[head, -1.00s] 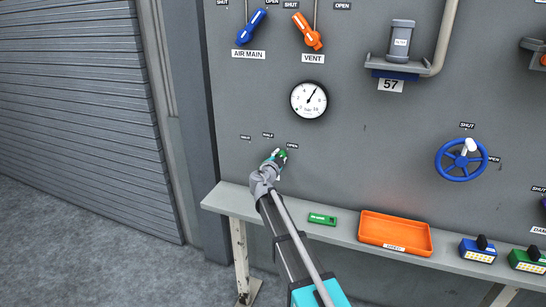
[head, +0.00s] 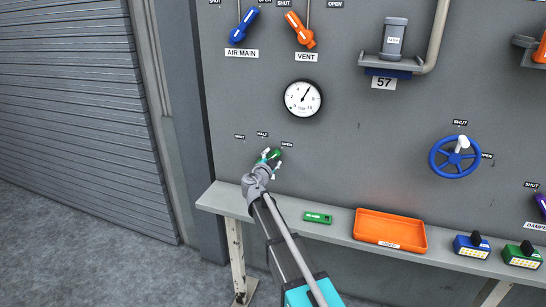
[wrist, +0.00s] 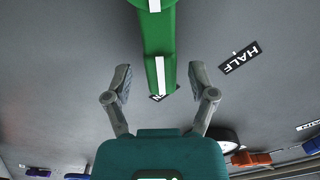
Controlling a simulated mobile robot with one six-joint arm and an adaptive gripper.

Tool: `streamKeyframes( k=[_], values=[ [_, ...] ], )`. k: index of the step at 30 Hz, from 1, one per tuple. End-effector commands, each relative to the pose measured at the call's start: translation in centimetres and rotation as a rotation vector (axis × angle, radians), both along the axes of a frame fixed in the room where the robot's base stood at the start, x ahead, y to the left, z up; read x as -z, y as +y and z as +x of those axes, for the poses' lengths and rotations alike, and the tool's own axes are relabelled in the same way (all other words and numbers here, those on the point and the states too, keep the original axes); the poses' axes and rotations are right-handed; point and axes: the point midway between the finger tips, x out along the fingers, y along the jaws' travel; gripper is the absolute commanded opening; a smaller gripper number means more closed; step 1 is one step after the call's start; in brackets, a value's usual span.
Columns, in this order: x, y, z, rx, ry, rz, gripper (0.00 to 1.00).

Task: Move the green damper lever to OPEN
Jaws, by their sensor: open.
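The green damper lever (head: 273,153) is on the grey panel, slanting up and right with its tip toward the OPEN label (head: 287,145). In the wrist view the lever (wrist: 156,45) has a white stripe, and its tip partly covers a label (wrist: 158,98). The HALF label (head: 262,134) is left of that tip in the head view; it also shows in the wrist view (wrist: 239,57). My gripper (wrist: 160,78) is open, one finger on each side of the lever tip, with gaps visible on both sides. In the head view my gripper (head: 268,158) partly hides the lever.
A pressure gauge (head: 303,98) sits above the lever. Blue AIR MAIN (head: 243,26) and orange VENT (head: 300,30) levers are higher up. The blue handwheel (head: 456,157) is far right.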

Motion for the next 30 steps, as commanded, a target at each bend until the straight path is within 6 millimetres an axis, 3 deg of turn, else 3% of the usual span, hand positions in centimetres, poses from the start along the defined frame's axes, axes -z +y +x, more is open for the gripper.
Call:
streamKeyframes(
  k=[12,18,30],
  values=[
    [0.0,2.0,-6.3,-0.001,0.000,0.000,0.73],
    [0.0,2.8,-8.5,0.000,0.000,0.000,0.73],
    [0.0,3.2,-9.5,0.001,-0.001,0.000,0.73]
  ],
)
